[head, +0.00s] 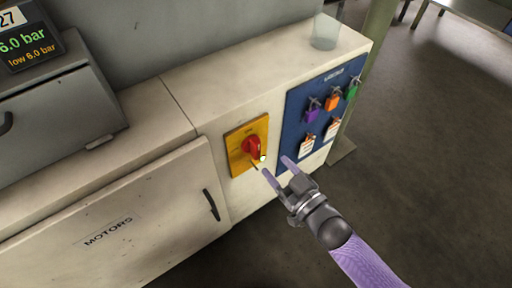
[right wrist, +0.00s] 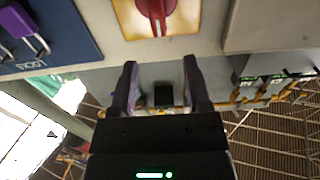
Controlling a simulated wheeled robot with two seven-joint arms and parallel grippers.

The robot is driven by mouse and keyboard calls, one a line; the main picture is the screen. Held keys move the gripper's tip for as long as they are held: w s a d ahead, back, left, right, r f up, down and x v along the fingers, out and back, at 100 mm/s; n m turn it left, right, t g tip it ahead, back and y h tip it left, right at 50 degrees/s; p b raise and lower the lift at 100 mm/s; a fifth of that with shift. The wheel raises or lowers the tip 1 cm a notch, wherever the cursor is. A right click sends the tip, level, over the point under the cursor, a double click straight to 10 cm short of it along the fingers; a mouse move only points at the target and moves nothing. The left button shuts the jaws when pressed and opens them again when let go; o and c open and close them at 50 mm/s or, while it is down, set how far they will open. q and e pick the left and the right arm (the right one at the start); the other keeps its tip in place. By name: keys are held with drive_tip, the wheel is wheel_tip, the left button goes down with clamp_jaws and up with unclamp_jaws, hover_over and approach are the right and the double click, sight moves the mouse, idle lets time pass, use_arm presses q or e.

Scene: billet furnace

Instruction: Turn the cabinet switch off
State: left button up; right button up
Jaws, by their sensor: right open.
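The cabinet switch is a red rotary knob (head: 254,147) on a yellow plate (head: 236,158), set in the front face of the cream cabinet. The knob's handle looks roughly upright. In the right wrist view the red knob (right wrist: 155,8) and its yellow plate (right wrist: 127,18) are cut off by the top edge. My right gripper (head: 275,166) is open and empty, just in front of and to the lower right of the knob, apart from it. Its two fingers (right wrist: 160,68) show spread below the plate in the right wrist view. My left gripper is out of view.
A blue lockout board (head: 292,110) with several coloured padlocks and tags is right of the switch. A cabinet door labelled MOTORS (head: 110,232) with a black handle (head: 211,205) is at left. A glass (head: 325,31) stands on top. Open floor lies at right.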

sight(258, 147)
drive_tip(key=b+x, duration=0.1)
drive_tip(key=x, duration=0.1)
drive_tip(key=b+x, duration=0.1)
drive_tip(key=x, duration=0.2)
drive_tip(key=b+x, duration=0.1)
drive_tip(key=x, duration=0.1)
drive_tip(key=shift+w+a+f, duration=0.15)
drive_tip(key=shift+w+f, duration=0.05)
drive_tip(key=shift+f, duration=0.05)
drive_tip(key=shift+w+a+r+b, duration=0.15)
drive_tip(key=shift+w+a+b, duration=0.2)
drive_tip(key=shift+w, duration=0.15)
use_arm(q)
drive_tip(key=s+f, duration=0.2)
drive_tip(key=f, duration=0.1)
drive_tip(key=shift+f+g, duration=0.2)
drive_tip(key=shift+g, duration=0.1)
use_arm(e)
drive_tip(key=shift+r, duration=0.1)
clamp_jaws()
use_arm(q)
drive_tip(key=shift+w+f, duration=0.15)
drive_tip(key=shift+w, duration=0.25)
